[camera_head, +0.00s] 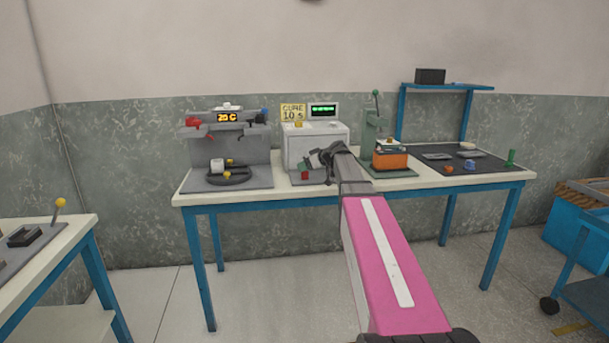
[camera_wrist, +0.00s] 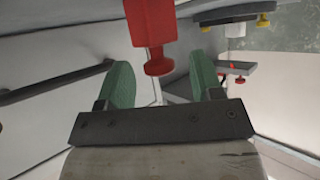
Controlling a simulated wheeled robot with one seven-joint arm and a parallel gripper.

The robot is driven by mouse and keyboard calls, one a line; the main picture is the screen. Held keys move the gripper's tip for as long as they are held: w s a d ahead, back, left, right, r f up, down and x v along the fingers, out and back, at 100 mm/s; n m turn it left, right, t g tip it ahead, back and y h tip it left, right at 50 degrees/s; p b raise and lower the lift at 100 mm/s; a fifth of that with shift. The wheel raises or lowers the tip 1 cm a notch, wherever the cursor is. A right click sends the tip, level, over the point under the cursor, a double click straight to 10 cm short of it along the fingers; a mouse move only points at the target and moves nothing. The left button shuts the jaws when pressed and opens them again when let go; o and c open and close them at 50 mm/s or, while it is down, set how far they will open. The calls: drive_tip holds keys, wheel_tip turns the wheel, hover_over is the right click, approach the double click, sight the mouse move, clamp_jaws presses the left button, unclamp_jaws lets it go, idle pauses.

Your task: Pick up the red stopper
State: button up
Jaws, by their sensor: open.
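A red stopper (camera_wrist: 150,22), a blocky body with a narrow neck and a rounded end, shows at the top centre of the wrist view. Its rounded end lies between the lines of my two green fingers; I cannot tell how deep it sits between them. My gripper (camera_wrist: 160,75) is open, with a gap on both sides of the red piece. In the head view my gripper (camera_head: 326,158) is over the table in front of the white box machine. A small red piece (camera_head: 305,175) shows just below and left of it there; it looks like the same stopper.
The white box machine (camera_head: 303,150) stands behind my gripper. Left is a grey station (camera_head: 235,152) with another red part (camera_head: 193,122). Right is a green press (camera_head: 371,135) with an orange block (camera_head: 390,161). A dark mat (camera_head: 475,166) holds small parts on the table's right.

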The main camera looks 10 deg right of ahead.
drive_tip(key=shift+w+a+f, duration=0.35)
drive_tip(key=shift+w+a, duration=0.05)
drive_tip(key=shift+w, duration=0.05)
drive_tip(key=c, duration=1)
